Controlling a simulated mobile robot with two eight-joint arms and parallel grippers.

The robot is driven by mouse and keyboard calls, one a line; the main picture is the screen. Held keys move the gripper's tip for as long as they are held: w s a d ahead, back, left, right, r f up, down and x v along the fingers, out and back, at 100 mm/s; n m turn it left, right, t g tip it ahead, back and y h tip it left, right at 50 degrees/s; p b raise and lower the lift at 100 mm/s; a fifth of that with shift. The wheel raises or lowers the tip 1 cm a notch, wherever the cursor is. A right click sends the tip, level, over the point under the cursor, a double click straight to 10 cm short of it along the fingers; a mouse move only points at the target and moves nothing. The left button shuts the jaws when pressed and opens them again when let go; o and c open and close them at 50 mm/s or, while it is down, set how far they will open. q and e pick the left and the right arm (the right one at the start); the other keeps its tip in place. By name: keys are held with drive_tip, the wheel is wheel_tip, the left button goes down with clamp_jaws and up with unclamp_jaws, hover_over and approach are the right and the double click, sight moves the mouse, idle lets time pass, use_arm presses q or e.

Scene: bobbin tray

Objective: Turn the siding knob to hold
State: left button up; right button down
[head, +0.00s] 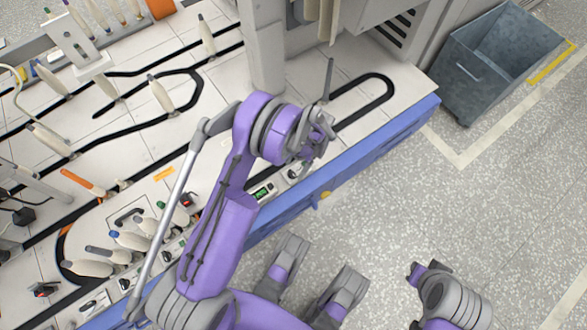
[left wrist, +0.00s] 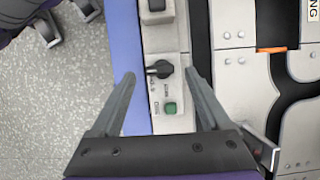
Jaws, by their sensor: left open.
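A black rotary knob (left wrist: 164,69) sits on a light control panel strip in the left wrist view, its narrow end pointing left. Small printed labels lie beside and below it, too small to read surely. My left gripper (left wrist: 160,76) is open, with one finger on either side of the knob and visible gaps to it. Whether the fingers are down at knob height I cannot tell. In the head view my left gripper (head: 318,134) is over the front edge of the table, partly hiding the panel beneath. My right gripper's fingers do not show.
A green button (left wrist: 170,107) sits just below the knob, and a dark switch (left wrist: 155,6) above it. Bobbins (head: 130,240) stand on the tracked table. A grey bin (head: 490,70) is at top right.

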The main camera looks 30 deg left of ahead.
use_arm(q)
drive_tip(key=p+v, duration=0.1)
drive_tip(key=v, duration=0.7)
drive_tip(key=shift+r+p, duration=0.2)
drive_tip(key=shift+p, duration=0.2)
drive_tip(key=shift+w, duration=0.1)
